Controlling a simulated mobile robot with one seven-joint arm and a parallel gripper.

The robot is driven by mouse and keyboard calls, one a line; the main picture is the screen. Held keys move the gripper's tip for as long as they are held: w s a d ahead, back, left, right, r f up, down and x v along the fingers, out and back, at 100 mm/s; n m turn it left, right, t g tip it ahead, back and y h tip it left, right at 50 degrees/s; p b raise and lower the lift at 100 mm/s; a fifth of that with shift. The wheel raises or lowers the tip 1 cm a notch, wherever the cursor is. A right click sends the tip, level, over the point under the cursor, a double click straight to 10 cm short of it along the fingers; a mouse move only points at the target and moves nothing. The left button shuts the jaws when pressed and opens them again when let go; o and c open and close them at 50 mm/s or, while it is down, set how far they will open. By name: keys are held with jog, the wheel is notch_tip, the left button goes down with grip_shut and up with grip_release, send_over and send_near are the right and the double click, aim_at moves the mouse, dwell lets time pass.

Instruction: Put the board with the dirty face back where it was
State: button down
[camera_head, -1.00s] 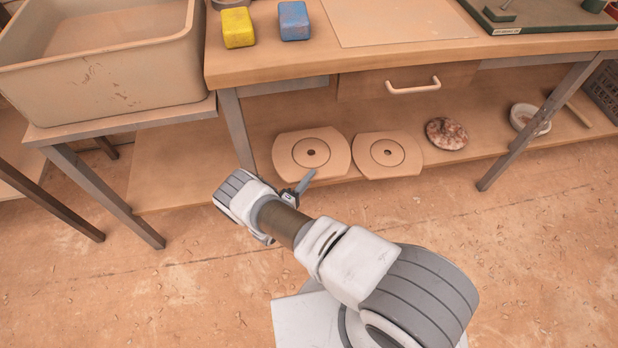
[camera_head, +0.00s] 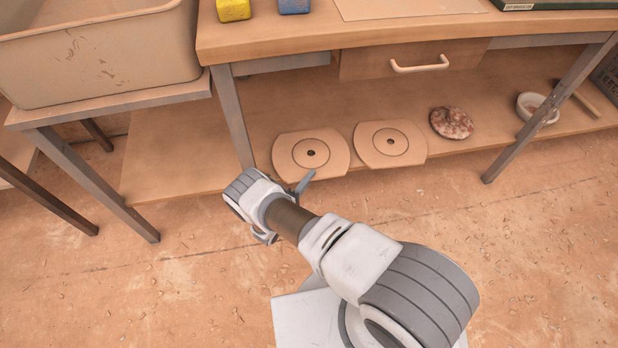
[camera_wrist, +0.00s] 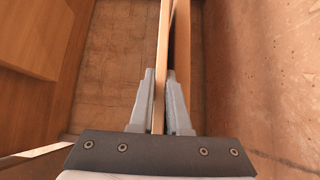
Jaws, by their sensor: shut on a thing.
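A pale board (camera_head: 322,140) with rounded ends and a ringed hole is at the front of the lower shelf. My gripper (camera_head: 300,190) is shut on its near edge. In the wrist view this board (camera_wrist: 164,75) is a thin strip between the fingers (camera_wrist: 158,110), with a dark gap to a second strip that looks like the shelf edge (camera_wrist: 182,45). I cannot tell whether it touches the shelf. A matching board (camera_head: 390,162) lies flat to its right. Both upper faces look alike, with no clear dirt. The undersides are hidden.
The shelf (camera_head: 175,160) is bare left of the boards. The workbench (camera_head: 270,45) with a drawer (camera_head: 360,66) overhangs the shelf. Table legs (camera_head: 235,110) stand on both sides. The floor (camera_head: 480,260) is open.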

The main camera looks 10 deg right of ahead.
jog(key=shift+f, duration=0.55)
dwell(0.4)
jog(key=c, duration=0.9)
grip_release()
jog(key=shift+o, duration=0.5)
jog(key=shift+f, duration=0.1)
jog(key=shift+s, duration=0.1)
